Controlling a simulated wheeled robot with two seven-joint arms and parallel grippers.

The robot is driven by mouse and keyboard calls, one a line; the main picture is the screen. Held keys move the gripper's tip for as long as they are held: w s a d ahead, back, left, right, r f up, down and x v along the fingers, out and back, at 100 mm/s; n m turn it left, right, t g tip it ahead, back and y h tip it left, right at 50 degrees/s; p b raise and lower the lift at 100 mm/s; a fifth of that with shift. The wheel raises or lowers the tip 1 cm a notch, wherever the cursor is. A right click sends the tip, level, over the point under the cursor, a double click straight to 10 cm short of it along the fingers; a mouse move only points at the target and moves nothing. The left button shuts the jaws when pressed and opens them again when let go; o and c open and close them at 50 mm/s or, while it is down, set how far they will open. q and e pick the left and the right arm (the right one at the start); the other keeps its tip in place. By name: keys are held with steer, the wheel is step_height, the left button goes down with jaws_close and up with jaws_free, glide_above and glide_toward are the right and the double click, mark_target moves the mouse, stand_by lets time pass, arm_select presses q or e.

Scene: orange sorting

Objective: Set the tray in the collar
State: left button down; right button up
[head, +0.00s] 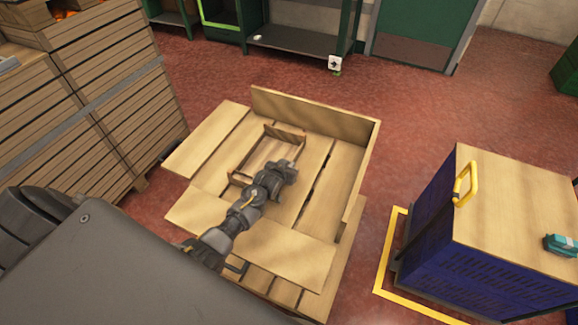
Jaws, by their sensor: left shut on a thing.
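A small open wooden tray (246,157) is over the middle of the pallet (318,182), inside the collar's upright walls. I cannot tell whether it rests on the boards or hangs just above them. The wooden collar (312,113) stands upright along the back and right of the pallet. On the left and front, flat wooden panels lie low. My left gripper (290,170) is shut on the tray at its near right side; the gripper and wrist hide that part of the tray. My right gripper is not in view.
Slatted wooden crates (110,90) stand at the left, close to the pallet. A blue crate (440,215) with a wooden top, yellow handle (465,184) and teal device (561,244) stands at the right within yellow floor lines.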

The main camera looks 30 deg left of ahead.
arm_select(q)
steer(key=c, duration=1.6)
jaws_free()
steer(key=shift+o, duration=0.2)
